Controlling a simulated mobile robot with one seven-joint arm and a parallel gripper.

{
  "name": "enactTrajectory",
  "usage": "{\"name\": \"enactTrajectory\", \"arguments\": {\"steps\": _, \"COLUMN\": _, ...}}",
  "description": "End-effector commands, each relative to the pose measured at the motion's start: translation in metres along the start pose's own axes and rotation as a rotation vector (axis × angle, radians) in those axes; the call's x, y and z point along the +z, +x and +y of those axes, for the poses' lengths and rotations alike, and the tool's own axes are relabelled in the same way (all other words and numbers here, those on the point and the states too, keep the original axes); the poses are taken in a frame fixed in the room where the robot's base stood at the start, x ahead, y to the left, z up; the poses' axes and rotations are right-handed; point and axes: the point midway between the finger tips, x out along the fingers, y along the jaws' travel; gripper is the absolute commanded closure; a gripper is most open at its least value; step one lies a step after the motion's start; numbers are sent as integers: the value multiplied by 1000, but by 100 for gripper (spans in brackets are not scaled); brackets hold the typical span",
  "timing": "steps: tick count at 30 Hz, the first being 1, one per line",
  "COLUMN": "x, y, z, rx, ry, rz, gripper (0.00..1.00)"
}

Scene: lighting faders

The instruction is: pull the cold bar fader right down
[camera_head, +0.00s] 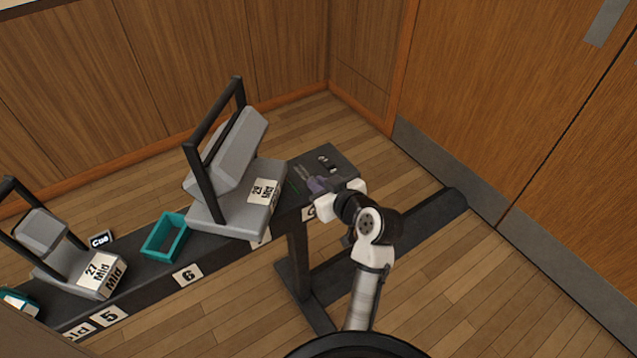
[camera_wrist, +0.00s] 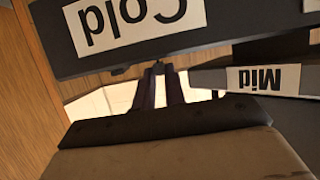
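The dark bar end with the Cold label (camera_wrist: 140,18) fills the top of the wrist view, its lettering upside down. In the head view this bar end (camera_head: 346,164) is at the right of the long bar, with small pale and dark marks on its top. My gripper (camera_head: 312,183) reaches over it from the right. In the wrist view my gripper's two dark fingers (camera_wrist: 159,72) stand close together, their tips at the bar's lower edge below the label. I cannot make out the fader knob clearly or tell whether it is between the fingers.
Open wooden floor (camera_head: 440,270) is at the right, before wooden doors (camera_head: 500,100).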

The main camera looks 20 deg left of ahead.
Motion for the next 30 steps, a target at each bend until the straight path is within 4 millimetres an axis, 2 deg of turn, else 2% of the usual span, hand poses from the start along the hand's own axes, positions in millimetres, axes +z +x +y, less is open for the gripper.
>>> {"name": "enactTrajectory", "arguments": {"steps": 1, "x": 2, "y": 0, "z": 0, "rx": -1, "ry": 2, "rz": -4, "gripper": 82}}
{"name": "enactTrajectory", "arguments": {"steps": 5, "x": 1, "y": 0, "z": 0, "rx": 0, "ry": 2, "rz": -3, "gripper": 66}}
{"name": "enactTrajectory", "arguments": {"steps": 13, "x": 0, "y": 0, "z": 0, "rx": 0, "ry": 1, "rz": -1, "gripper": 66}}
{"name": "enactTrajectory", "arguments": {"steps": 17, "x": 1, "y": -9, "z": 1, "rx": 2, "ry": 2, "rz": 2, "gripper": 66}}
{"name": "enactTrajectory", "arguments": {"steps": 20, "x": 2, "y": -26, "z": 1, "rx": 4, "ry": 2, "rz": 1, "gripper": 66}}
{"name": "enactTrajectory", "arguments": {"steps": 30, "x": 1, "y": -102, "z": 1, "rx": 5, "ry": 1, "rz": 0, "gripper": 66}}
